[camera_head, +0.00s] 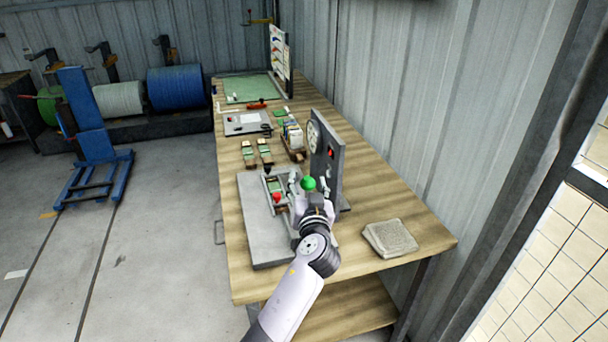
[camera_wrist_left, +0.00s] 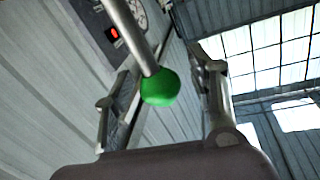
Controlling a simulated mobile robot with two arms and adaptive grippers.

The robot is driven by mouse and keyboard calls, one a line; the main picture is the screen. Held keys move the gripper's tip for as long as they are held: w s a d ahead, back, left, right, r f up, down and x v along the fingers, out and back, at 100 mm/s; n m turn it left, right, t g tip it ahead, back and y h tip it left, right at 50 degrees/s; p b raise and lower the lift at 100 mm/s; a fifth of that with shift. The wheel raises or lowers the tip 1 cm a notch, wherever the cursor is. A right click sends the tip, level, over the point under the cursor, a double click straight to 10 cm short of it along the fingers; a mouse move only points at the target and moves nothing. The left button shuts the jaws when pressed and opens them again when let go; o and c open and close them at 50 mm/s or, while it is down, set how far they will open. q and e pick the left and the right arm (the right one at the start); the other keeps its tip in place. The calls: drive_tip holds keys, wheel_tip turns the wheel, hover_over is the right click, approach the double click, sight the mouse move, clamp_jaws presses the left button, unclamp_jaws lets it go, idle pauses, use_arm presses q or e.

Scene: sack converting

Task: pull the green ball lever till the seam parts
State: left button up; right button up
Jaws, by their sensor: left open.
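The green ball (camera_head: 309,184) sits between the spread fingers of my left gripper (camera_head: 308,179) in the head view. In the left wrist view the green ball (camera_wrist_left: 160,90) caps a metal rod, the lever (camera_wrist_left: 131,32), that comes down from the top of the picture. The left gripper (camera_wrist_left: 165,70) is open, with one finger on each side of the ball; clear gaps show there, and neither finger seems to touch it. The lever belongs to a grey tester with an upright panel (camera_head: 328,150). The seam is too small to make out. My right gripper is not in view.
A red knob (camera_head: 277,197) stands on the tester's left part, above a grey base plate (camera_head: 262,236). A folded beige cloth or pad (camera_head: 390,238) lies at the right on the wooden table (camera_head: 430,240). Small tools and trays lie farther back. A corrugated wall stands close on the right.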

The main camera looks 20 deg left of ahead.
use_arm(q)
drive_tip(key=shift+s+d+r, duration=0.15)
drive_tip(key=shift+c, duration=0.2)
clamp_jaws()
idle(0.5)
